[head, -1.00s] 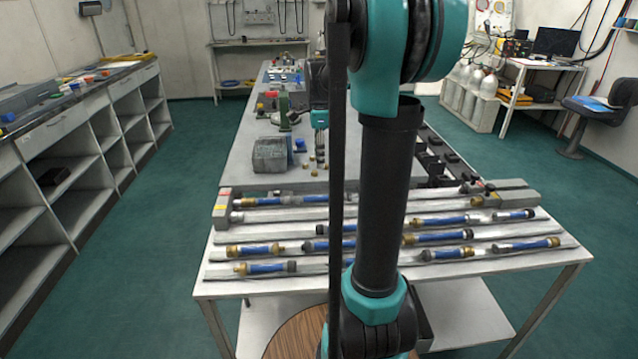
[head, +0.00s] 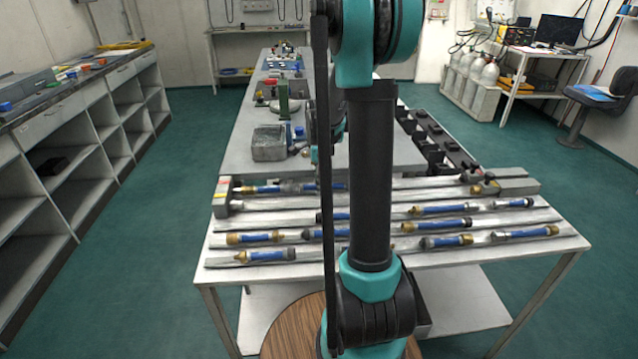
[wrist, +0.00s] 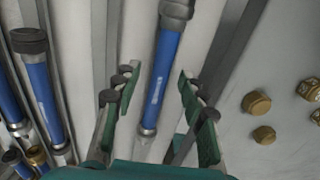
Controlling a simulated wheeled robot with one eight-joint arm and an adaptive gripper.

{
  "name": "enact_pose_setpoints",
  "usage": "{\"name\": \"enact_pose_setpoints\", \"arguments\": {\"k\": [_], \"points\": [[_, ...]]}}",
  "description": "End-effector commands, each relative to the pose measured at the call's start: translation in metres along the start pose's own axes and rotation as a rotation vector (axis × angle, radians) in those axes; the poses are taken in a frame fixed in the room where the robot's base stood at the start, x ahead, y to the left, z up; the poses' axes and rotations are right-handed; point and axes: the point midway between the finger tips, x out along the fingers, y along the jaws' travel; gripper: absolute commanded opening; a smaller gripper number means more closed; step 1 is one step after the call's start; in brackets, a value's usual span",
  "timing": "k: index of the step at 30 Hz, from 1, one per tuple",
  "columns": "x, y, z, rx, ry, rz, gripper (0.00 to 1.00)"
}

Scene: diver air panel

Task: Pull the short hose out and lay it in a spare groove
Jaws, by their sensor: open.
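Blue hoses with grey or brass end fittings lie in the parallel grooves of a light grey rack on the near table. One blue hose (wrist: 162,75) runs between the fingers of my gripper (wrist: 157,74) in the wrist view. The fingers are open, one on each side, with visible gaps to the hose. Its upper end has a dark grey fitting. In the head view a hose in the rear groove (head: 265,189) lies near my arm, and the gripper is mostly hidden behind my arm. I cannot tell which hose is the short one.
Other hoses lie in the front grooves, such as one at the front left (head: 265,256) and one at the right (head: 525,233). Loose brass fittings (wrist: 256,103) lie beside the rack. A grey box (head: 269,143) and black blocks (head: 435,145) stand farther back on the bench.

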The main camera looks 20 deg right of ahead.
Motion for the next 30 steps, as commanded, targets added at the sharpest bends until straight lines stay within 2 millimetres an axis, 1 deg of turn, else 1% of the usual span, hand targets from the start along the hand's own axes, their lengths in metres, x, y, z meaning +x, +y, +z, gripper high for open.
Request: {"name": "enact_pose_setpoints", "arguments": {"k": [8, 11, 18, 30], "points": [[0.0012, 0.0, 0.0, 0.0, 0.0, 0.0, 0.42], [0.0011, 0.0, 0.0, 0.0, 0.0, 0.0, 0.31], [0.001, -0.0001, 0.0, 0.0, 0.0, 0.0, 0.01], [0.001, -0.0001, -0.0011, 0.0, 0.0, 0.0, 0.0]]}}
